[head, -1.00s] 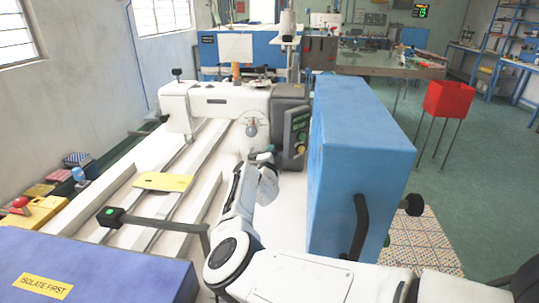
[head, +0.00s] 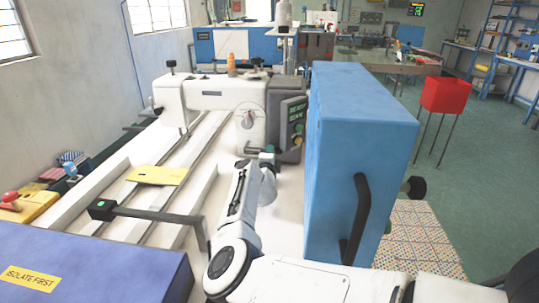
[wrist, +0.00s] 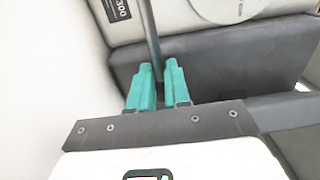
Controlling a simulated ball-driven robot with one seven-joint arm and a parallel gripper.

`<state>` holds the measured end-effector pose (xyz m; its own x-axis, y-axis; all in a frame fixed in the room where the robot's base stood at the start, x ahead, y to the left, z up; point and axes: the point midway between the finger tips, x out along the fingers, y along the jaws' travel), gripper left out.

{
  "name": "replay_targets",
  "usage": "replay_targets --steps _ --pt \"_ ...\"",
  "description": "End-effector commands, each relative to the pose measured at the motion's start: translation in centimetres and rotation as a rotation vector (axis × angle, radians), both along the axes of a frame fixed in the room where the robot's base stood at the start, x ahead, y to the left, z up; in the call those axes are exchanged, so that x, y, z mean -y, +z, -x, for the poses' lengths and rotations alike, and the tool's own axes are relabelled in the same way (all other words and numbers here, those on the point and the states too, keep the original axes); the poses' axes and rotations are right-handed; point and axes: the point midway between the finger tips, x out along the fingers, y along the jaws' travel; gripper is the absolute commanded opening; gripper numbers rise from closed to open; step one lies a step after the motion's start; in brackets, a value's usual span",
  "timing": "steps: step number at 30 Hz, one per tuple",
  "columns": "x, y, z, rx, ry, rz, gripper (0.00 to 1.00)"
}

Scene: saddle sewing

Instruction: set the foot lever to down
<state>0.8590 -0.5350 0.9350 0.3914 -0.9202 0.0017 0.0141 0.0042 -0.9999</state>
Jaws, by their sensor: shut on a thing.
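The white sewing machine (head: 225,95) stands beyond my arm, with a round plate (head: 249,118) on its near end. In the wrist view, a thin grey rod, which I take to be the foot lever (wrist: 150,38), runs down from the machine between my fingertips. My gripper (wrist: 158,78) has teal fingers shut on this rod. In the head view my gripper (head: 268,155) is small, just below the machine's end, and the lever is hard to make out there. The fingers hide the rod's lower end.
A tall blue cabinet (head: 360,140) with a black handle stands close to the right of my arm. A dark control panel (head: 293,122) is beside the machine. A red bin (head: 445,95) stands farther right.

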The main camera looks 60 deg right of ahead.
Motion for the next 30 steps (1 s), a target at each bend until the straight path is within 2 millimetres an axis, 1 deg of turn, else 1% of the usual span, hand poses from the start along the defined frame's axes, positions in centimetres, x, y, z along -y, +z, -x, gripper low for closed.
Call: replay_targets --steps 1,3,4,12,15,23,26,30 --pt "0.8 -0.4 1.4 -0.003 -0.029 0.001 0.0" --pt "0.8 -0.5 1.4 -0.003 -0.029 0.0 0.0" --pt "0.8 -0.5 1.5 -0.004 -0.029 0.0 0.18" --pt "0.7 -0.5 1.2 -0.003 -0.023 -0.001 0.44" --pt "0.5 -0.4 1.0 -0.003 -0.019 -0.001 0.52" --pt "0.2 -0.2 0.7 -0.002 -0.013 -0.002 0.52" --pt "-0.3 -0.1 0.8 -0.003 -0.011 -0.002 0.52" --pt "-1.7 0.2 1.3 -0.004 -0.01 -0.002 0.52"
